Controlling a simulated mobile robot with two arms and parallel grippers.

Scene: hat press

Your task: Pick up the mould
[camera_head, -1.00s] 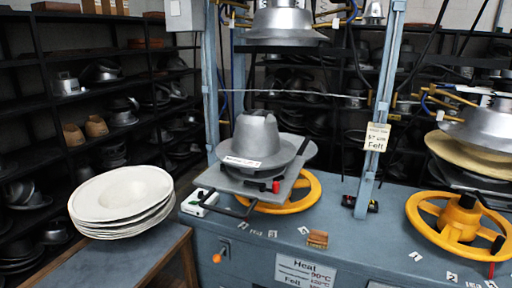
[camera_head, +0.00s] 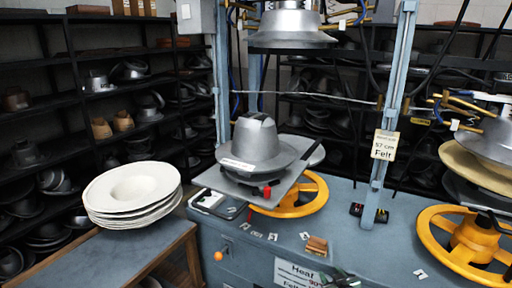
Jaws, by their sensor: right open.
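The mould (camera_head: 254,142) is a grey metal hat shape with a domed crown, a wide brim and a small white label. It sits upright on a flat grey plate (camera_head: 225,184) on the press, above a yellow handwheel (camera_head: 306,201). My right gripper (camera_head: 338,277) shows only as dark fingertips at the bottom edge, open, in front of the press and well below and right of the mould. Nothing is between its fingers that I can see. My left gripper is not in view.
An upper metal mould (camera_head: 290,27) hangs above. A blue-grey post (camera_head: 388,110) stands right of the mould. A stack of cream felt hats (camera_head: 132,190) lies on a side table (camera_head: 105,255) at left. A second press with a yellow wheel (camera_head: 440,219) is at right.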

